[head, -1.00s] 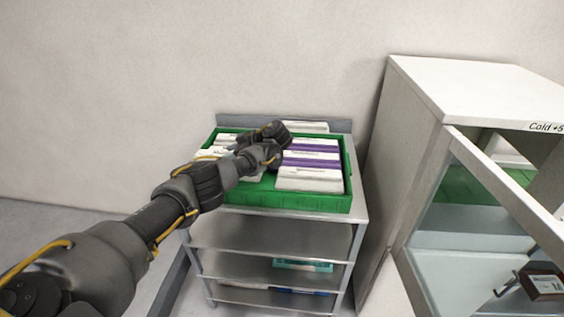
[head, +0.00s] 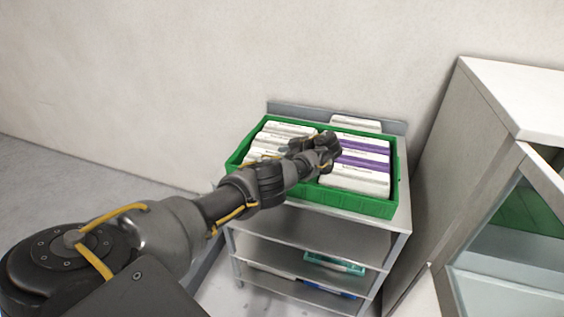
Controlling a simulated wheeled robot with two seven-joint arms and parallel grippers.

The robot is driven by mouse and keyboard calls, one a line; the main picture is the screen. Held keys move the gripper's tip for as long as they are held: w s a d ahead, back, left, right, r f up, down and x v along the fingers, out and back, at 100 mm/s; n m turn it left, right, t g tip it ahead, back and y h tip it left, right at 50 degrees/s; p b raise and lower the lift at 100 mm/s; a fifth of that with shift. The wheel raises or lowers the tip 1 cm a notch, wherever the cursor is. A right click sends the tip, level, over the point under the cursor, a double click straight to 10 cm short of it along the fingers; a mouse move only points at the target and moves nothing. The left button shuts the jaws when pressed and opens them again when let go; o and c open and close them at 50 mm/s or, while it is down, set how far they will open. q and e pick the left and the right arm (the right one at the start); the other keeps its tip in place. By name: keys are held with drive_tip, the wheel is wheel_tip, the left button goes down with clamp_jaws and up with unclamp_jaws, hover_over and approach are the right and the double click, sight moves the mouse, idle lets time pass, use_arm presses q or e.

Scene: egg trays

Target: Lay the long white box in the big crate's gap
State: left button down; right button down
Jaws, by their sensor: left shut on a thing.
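The big green crate (head: 372,207) stands on top of a grey metal shelf rack. It holds two columns of long boxes. The right column has white boxes (head: 357,181) and purple ones (head: 364,162); the left column shows white boxes (head: 287,130). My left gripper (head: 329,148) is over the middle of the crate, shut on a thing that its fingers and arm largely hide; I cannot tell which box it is. The arm also covers part of the left column, so the crate's gap is not clear to see. My right gripper is not in view.
Another white box (head: 356,124) lies behind the crate at the rack's back edge. The rack's lower shelves (head: 310,236) hold a teal tray (head: 334,264) and other items. A cold cabinet (head: 480,130) stands close on the right. The wall is right behind the rack.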

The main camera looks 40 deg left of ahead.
use_arm(q)
drive_tip(key=shift+s+f+b, duration=0.3)
drive_tip(key=shift+f, duration=0.45)
drive_tip(key=shift+s+a+f, duration=0.1)
drive_tip(key=shift+s+f, duration=0.1)
drive_tip(key=shift+f, duration=0.05)
drive_tip(key=shift+w+f, duration=0.3)
drive_tip(key=shift+f, duration=0.05)
drive_tip(key=c, duration=1.1)
unclamp_jaws()
drive_tip(key=shift+s, duration=0.15)
drive_tip(key=o, duration=0.4)
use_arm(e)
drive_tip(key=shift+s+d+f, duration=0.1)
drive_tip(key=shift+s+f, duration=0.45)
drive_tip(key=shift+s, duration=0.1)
use_arm(q)
drive_tip(key=shift+d+r, duration=0.15)
drive_tip(key=shift+d, duration=0.15)
drive_tip(key=b+v, duration=0.2)
drive_tip(key=v, duration=0.9)
drive_tip(key=shift+d+r, duration=0.15)
drive_tip(key=shift+d, duration=0.1)
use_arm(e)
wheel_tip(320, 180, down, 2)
